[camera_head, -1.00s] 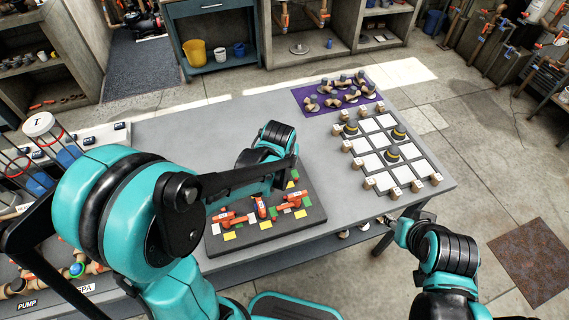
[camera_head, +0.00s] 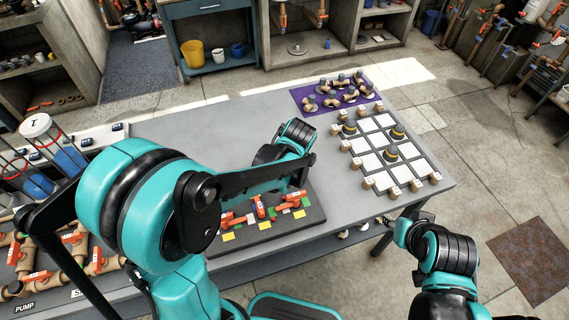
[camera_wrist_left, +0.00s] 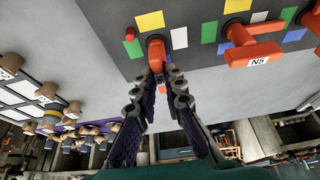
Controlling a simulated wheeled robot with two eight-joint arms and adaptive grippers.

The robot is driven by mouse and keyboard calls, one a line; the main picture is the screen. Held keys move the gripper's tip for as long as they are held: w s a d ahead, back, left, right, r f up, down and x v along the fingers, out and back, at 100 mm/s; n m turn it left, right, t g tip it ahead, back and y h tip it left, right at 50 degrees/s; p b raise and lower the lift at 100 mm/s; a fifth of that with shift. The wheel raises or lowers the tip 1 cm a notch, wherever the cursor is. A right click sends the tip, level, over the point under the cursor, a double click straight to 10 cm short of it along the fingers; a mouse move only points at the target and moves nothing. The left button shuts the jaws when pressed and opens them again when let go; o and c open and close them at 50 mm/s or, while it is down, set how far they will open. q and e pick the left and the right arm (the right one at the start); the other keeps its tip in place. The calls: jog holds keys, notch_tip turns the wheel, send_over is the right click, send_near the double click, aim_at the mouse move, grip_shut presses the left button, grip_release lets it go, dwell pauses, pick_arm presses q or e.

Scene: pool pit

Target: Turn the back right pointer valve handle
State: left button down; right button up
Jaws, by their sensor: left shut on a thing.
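The back right pointer valve handle (camera_wrist_left: 156,54) is orange-red and stands near a corner of the dark board (camera_wrist_left: 110,42) in the left wrist view. My left gripper (camera_wrist_left: 158,76) is shut on it, with a finger on each side. A second orange-red handle, labelled N5 (camera_wrist_left: 250,48), sits to its right in that view. In the head view my left arm hides the gripped handle and the gripper; front handles (camera_head: 260,206) show on the board (camera_head: 262,245). My right gripper (camera_head: 384,220) is by the table's right front edge, away from the board; its jaws are too small to read.
A grid board with wooden blocks (camera_head: 410,160) and a purple mat with fittings (camera_head: 302,99) lie right and back on the grey table (camera_head: 190,125). Orange-handled pipes (camera_head: 70,250) stand at the left.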

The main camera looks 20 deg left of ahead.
pick_arm(q)
jog(key=c, duration=1.6)
grip_release()
jog(key=v, duration=1.2)
